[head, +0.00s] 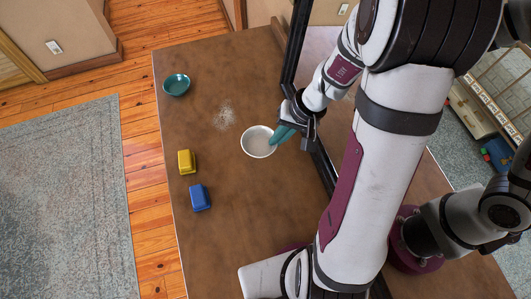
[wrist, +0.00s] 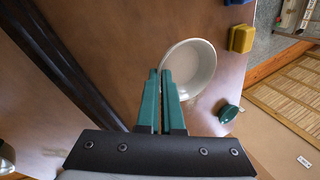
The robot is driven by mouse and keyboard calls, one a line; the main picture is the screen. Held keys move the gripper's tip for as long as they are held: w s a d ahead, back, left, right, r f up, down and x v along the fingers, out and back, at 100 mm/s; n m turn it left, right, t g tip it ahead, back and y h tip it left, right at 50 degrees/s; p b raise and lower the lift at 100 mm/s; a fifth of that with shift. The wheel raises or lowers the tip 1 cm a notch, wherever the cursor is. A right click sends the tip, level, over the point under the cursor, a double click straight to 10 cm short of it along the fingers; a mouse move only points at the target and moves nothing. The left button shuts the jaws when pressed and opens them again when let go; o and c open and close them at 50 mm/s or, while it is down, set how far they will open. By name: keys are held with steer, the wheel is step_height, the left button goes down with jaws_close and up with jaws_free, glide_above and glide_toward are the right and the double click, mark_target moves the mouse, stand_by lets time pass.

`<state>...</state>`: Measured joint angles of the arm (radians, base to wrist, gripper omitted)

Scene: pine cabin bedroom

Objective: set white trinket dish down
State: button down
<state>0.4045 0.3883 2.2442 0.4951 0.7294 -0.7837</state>
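The white trinket dish (head: 258,141) is a round, shallow white bowl, level and open side up, over the brown tabletop (head: 225,215). In the wrist view the dish (wrist: 190,66) lies just beyond my fingertips. My gripper (head: 276,138) is at the dish's right rim in the head view. Its two green fingers (wrist: 161,74) are close together with a narrow gap, pinching the near rim. I cannot tell whether the dish's base touches the table.
A teal bowl (head: 176,84) stands at the far left corner of the table. A yellow block (head: 186,161) and a blue block (head: 200,197) lie near the left edge. A pale speckled patch (head: 224,116) marks the tabletop. A dark frame (head: 296,45) stands along the right.

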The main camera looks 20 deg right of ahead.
step_height(320, 180, down, 8)
steer(key=shift+r, duration=0.15)
steer(key=c, duration=1.1)
jaws_free()
